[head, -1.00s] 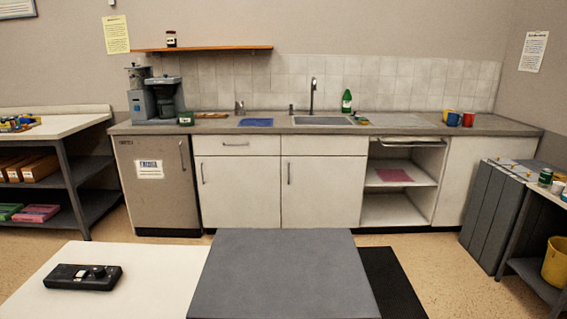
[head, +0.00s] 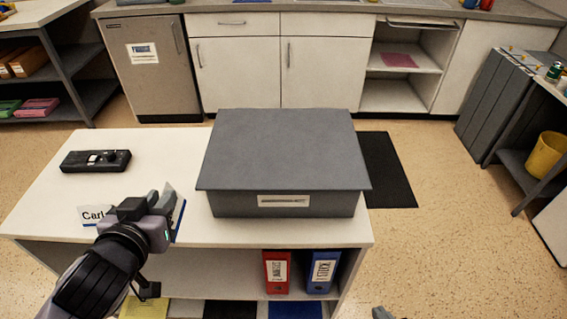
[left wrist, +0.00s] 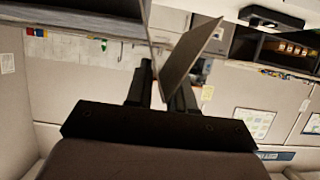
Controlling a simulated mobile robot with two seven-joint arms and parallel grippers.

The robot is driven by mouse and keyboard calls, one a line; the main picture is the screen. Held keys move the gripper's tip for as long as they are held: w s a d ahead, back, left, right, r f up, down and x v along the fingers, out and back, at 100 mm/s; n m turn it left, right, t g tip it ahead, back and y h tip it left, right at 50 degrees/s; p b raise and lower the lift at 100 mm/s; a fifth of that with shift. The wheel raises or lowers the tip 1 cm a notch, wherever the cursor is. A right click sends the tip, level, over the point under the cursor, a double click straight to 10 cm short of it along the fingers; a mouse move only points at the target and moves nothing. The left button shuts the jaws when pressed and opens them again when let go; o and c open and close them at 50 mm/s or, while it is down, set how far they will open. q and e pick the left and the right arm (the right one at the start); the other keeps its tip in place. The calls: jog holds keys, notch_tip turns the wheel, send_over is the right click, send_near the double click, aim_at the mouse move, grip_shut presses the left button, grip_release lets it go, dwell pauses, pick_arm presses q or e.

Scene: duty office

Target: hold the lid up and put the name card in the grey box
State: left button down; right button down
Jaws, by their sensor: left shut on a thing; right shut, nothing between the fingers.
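The grey box (head: 285,205) stands on the white table top with a label on its front. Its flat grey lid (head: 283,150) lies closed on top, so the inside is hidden. My left gripper (head: 165,212) is left of the box, shut on the name card (head: 93,216). The card is white, reads "Carl" and has a blue edge; the gripper hides its middle. In the left wrist view a thin panel of the card (left wrist: 192,58) is between the fingers. I cannot tell whether the card touches the table. Only a tip of my right gripper (head: 382,313) shows, at the bottom edge.
A black device (head: 96,161) lies on the white table (head: 160,150) at the back left. Red (head: 276,272) and blue (head: 322,272) binders stand on the shelf below. A dark mat (head: 388,170) lies on the floor right of the table. The table top between device and box is clear.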

pick_arm(q)
jog(key=shift+d, duration=0.1)
dwell(0.4)
jog(key=shift+d+f+m+h, duration=0.1)
jog(key=shift+d+m+h, duration=0.1)
jog(key=shift+m+h, duration=0.15)
jog(key=s+d+r+m+g+h, duration=0.1)
jog(key=d+r+m+g+h, duration=0.1)
jog(key=d+m+h, duration=0.3)
jog(key=s+d+r+m+g+h, duration=0.2)
jog(key=d+m+g+h, duration=0.2)
jog(key=d+m+h, duration=0.1)
jog(key=shift+d+r+m, duration=0.35)
jog(key=shift+d+r, duration=0.05)
jog(key=shift+s+h, duration=0.1)
jog(key=shift+h, duration=0.15)
pick_arm(e)
jog(key=w+d+r+n+y, duration=0.2)
jog(key=w+r+n+y, duration=0.6)
jog(key=w+r+y, duration=0.55)
jog(key=w+a+h, duration=0.1)
jog(key=w+a, duration=0.6)
jog(key=shift+w+a+t, duration=0.2)
jog(key=shift+w+t, duration=0.1)
jog(key=shift+w, duration=0.05)
